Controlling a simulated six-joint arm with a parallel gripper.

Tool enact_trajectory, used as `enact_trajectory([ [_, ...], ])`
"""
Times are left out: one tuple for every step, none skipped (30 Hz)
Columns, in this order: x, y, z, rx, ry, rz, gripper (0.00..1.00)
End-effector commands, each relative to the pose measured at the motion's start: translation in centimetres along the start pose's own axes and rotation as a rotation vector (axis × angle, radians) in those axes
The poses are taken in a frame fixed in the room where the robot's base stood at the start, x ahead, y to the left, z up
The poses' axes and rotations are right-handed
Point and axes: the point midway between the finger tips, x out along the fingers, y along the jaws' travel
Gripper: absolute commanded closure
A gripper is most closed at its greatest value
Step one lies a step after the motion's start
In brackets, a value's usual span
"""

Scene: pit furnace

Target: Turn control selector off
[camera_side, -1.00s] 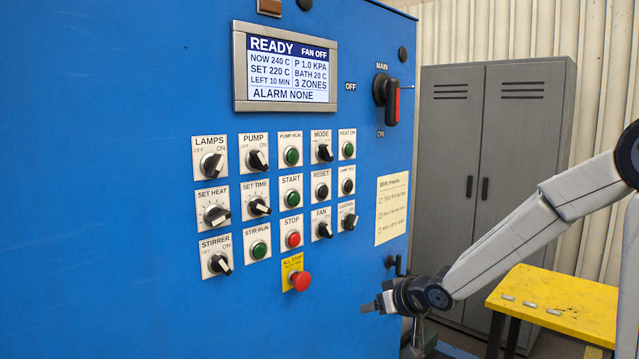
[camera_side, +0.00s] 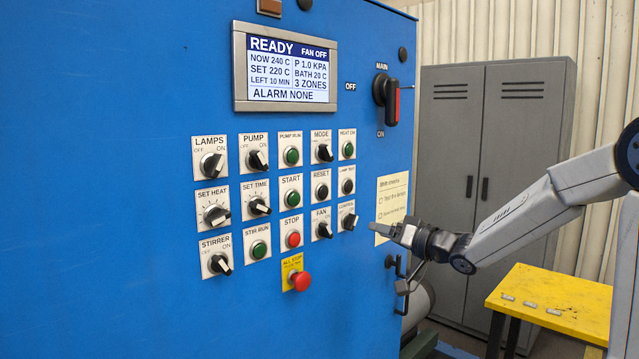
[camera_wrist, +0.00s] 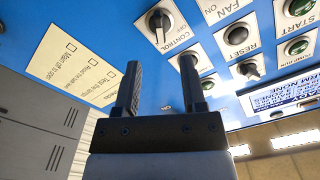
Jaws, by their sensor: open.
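The control selector (camera_side: 349,221) is a black knob with a pale pointer on a white plate, at the lower right of the button rows in the side view. It also shows in the wrist view (camera_wrist: 159,23), upside down, with the label CONTROL and the word OFF beside it. My gripper (camera_side: 379,228) is just right of the selector in the side view, in front of the paper note and apart from the knob. In the wrist view my gripper (camera_wrist: 160,88) has its two dark fingers spread, with nothing between them. The selector lies beyond the fingertips.
The fan knob (camera_side: 322,229) is left of the selector, and the lamp test button (camera_side: 347,187) is above it. The red all-stop button (camera_side: 300,281) sticks out lower left. A paper note (camera_side: 394,192) is on the panel's right. A yellow table (camera_side: 560,310) stands at right.

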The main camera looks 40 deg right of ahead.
Motion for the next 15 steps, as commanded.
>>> enact_trajectory([
  [0.2, 0.0, 0.0, 0.0, -0.001, 0.0, 0.47],
  [0.4, 0.0, 0.0, 0.0, -0.001, 0.0, 0.47],
  [0.7, 0.0, 0.0, 0.0, -0.001, 0.0, 0.47],
  [0.9, 0.0, 0.0, 0.0, -0.001, 0.0, 0.47],
  [1.1, 0.0, 0.0, 0.0, -0.001, 0.0, 0.47],
  [1.4, 0.0, 0.0, -0.001, -0.001, 0.0, 0.47],
  [1.7, 0.0, 0.1, -0.001, -0.001, -0.001, 0.47],
  [2.0, 0.0, 0.1, 0.0, -0.002, -0.001, 0.47],
  [2.5, 0.0, 0.1, 0.001, -0.002, 0.0, 0.47],
  [2.8, 0.0, 0.1, 0.001, -0.001, 0.0, 0.47],
  [3.1, 0.0, 0.1, 0.0, -0.002, 0.001, 0.47],
  [3.6, 0.0, 0.1, 0.0, -0.002, 0.001, 0.47],
  [4.0, 0.0, 0.1, -0.001, -0.002, 0.0, 0.47],
  [4.3, 0.0, 0.1, -0.001, -0.002, 0.0, 0.47],
  [4.8, 0.0, 0.1, 0.0, -0.002, 0.0, 0.47],
])
